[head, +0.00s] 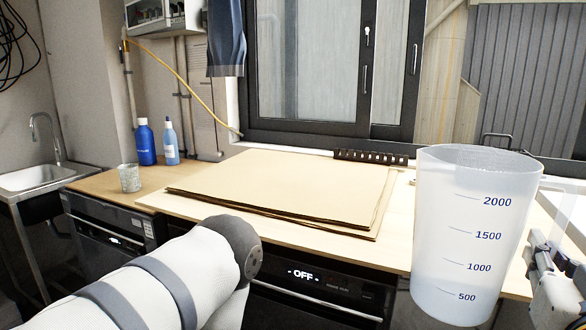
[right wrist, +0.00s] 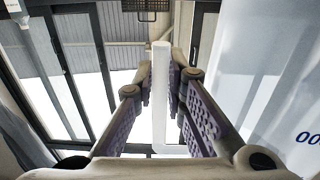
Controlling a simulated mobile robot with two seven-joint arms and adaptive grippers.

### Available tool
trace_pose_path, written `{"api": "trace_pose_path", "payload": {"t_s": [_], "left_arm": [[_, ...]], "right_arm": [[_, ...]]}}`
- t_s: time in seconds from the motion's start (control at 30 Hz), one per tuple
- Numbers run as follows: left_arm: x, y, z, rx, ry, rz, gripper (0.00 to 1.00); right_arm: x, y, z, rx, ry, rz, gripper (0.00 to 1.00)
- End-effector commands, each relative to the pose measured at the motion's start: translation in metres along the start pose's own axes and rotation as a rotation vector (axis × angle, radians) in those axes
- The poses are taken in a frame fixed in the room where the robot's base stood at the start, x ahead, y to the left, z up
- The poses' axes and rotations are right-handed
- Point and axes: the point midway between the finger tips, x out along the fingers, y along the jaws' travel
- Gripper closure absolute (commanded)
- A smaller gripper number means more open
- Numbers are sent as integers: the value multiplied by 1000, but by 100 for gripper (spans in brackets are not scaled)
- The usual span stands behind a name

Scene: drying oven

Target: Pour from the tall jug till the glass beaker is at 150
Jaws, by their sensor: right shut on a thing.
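The tall jug (head: 468,230) is translucent white with blue marks from 500 to 2000. It stands upright, large and close at the right of the head view; I cannot make out a liquid level in it. My right gripper (head: 545,262) is shut on the jug's handle. In the right wrist view the white handle (right wrist: 160,110) runs between the fingers, with the jug's wall at the right. A small greyish glass beaker (head: 129,178) stands on the counter at the left; its marks and contents are too small to read. My left gripper is out of the head view.
Large flat tan boards (head: 290,190) lie stacked on the wooden counter. A blue bottle (head: 146,142) and a lighter blue bottle (head: 171,142) stand behind the beaker. A sink (head: 38,177) is at the far left. A drying oven (head: 320,290) showing OFF sits below the counter.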

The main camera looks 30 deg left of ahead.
Motion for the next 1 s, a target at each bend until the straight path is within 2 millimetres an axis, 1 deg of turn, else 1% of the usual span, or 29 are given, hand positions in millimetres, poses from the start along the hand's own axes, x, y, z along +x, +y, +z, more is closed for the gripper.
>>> {"api": "trace_pose_path", "payload": {"t_s": [0.1, 0.2, 0.47, 0.73, 1.0], "left_arm": [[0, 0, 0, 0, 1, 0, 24], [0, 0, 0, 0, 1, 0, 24], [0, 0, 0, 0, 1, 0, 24], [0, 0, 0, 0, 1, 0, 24], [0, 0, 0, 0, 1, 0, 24]], "right_arm": [[-10, 15, 20, 0, 0, 6, 100], [-16, 24, 33, 0, 2, 9, 100], [-30, 44, 60, 1, 3, 17, 100], [-30, 39, 62, 13, -8, 7, 100], [-28, 44, 57, 4, 7, 19, 100]]}}
